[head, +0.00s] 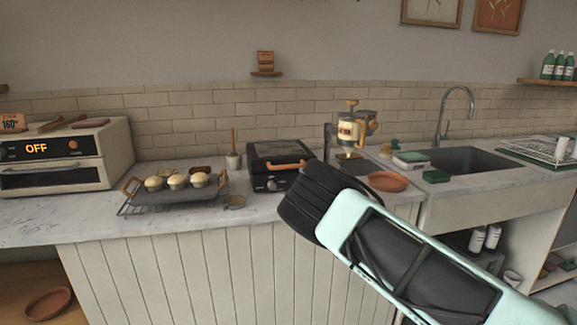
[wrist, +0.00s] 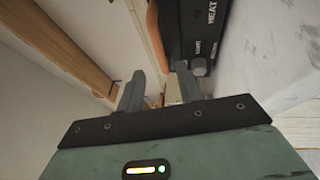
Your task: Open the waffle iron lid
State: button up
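The waffle iron (head: 272,184) is a black box on the counter with an orange-brown handle (head: 287,164) across its front. Its dark lid (head: 283,150) looks shut. In the wrist view the waffle iron's black front (wrist: 200,35) with white lettering and a grey knob fills the top middle. Part of the orange handle (wrist: 154,30) shows along its left edge. My gripper (wrist: 160,75) is open, its two grey fingers apart with nothing held between them. The right finger points toward the knob side of the front; contact cannot be told. In the head view my arm hides the fingers.
A dark tray (head: 175,194) with several buns stands left of the waffle iron. A small cup with a wooden stick (head: 233,160) is just beside it. A dispenser (head: 349,137) and a terracotta bowl (head: 388,181) stand to the right. An oven (head: 60,160) is at far left.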

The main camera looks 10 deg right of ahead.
aim_at(290, 167)
jog(key=p+x, duration=0.1)
jog(key=x, duration=0.8)
jog(key=shift+w, duration=0.1)
grip_shut()
